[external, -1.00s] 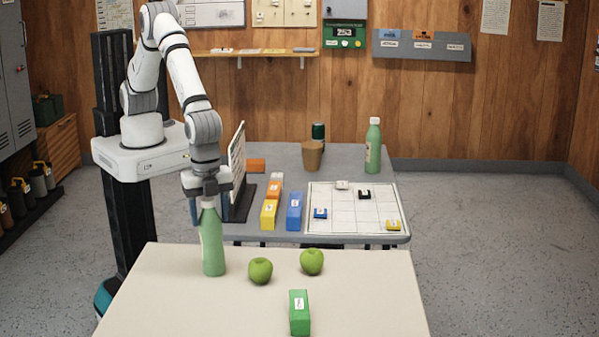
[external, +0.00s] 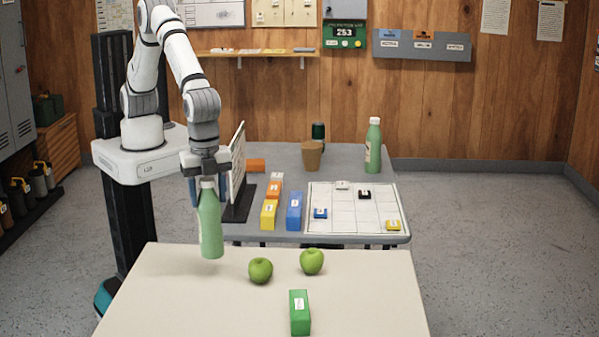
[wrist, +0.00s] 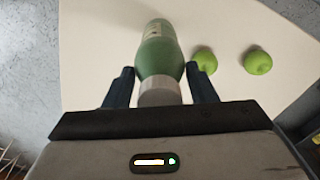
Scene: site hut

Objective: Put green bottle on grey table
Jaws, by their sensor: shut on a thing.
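My gripper (external: 207,178) is shut on the neck of a green bottle (external: 211,222) with a white cap, held nearly upright above the left back part of the beige table. In the wrist view, the bottle (wrist: 160,55) sits between my gripper's blue fingers (wrist: 160,88). The grey table (external: 348,158) stands behind the beige one. A second green bottle (external: 373,148) stands upright at the grey table's back right.
The beige table (external: 180,300) holds two green apples (external: 260,270) and a green box (external: 299,312).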

